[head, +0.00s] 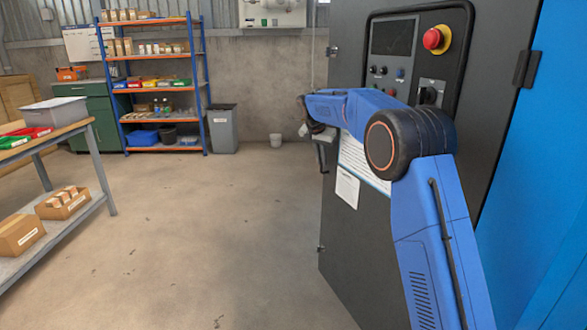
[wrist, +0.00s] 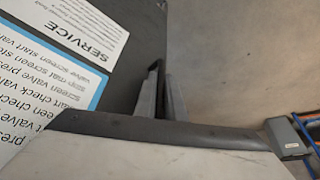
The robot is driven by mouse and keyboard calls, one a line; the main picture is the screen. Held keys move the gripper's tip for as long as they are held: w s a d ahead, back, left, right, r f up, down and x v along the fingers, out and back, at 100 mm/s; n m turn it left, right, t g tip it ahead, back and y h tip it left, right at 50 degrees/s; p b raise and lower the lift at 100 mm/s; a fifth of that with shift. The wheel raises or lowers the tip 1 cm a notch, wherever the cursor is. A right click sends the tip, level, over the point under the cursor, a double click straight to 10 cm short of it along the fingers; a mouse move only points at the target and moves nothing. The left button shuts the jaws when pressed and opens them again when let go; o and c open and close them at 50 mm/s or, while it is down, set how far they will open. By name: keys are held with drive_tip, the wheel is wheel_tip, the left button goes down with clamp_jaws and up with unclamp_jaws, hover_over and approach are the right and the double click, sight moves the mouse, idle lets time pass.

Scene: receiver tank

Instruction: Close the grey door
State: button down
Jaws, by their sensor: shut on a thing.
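The grey door (head: 345,235) stands open, swung out from the blue cabinet (head: 555,150) at the right of the head view. It carries a screen, a red knob and paper labels. In the wrist view the door's dark face (wrist: 140,50) fills the upper left, with a service label. My gripper (head: 318,135) is at the door's free left edge, partly hidden by my arm. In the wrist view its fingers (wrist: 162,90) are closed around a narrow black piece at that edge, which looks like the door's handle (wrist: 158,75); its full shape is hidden.
A workbench (head: 70,130) with boxes and trays stands at the left. The concrete floor (head: 210,230) between is clear.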

drive_tip(key=w+d+m, duration=0.2)
drive_tip(key=w+d, duration=0.1)
drive_tip(key=d, duration=0.9)
drive_tip(key=w+d+m+g+h, duration=0.1)
drive_tip(key=w+d+m, duration=0.2)
drive_tip(key=d, duration=0.9)
drive_tip(key=shift+d, duration=0.35)
drive_tip(key=shift+d+r, duration=0.1)
drive_tip(key=shift+d, duration=0.05)
drive_tip(key=c, duration=2.1)
unclamp_jaws()
drive_tip(key=shift+d+h, duration=0.15)
drive_tip(key=shift+h, duration=0.15)
drive_tip(key=v, duration=1.7)
drive_tip(key=shift+w+a+r, duration=0.25)
drive_tip(key=shift+a, duration=0.1)
drive_tip(key=shift+a, duration=0.1)
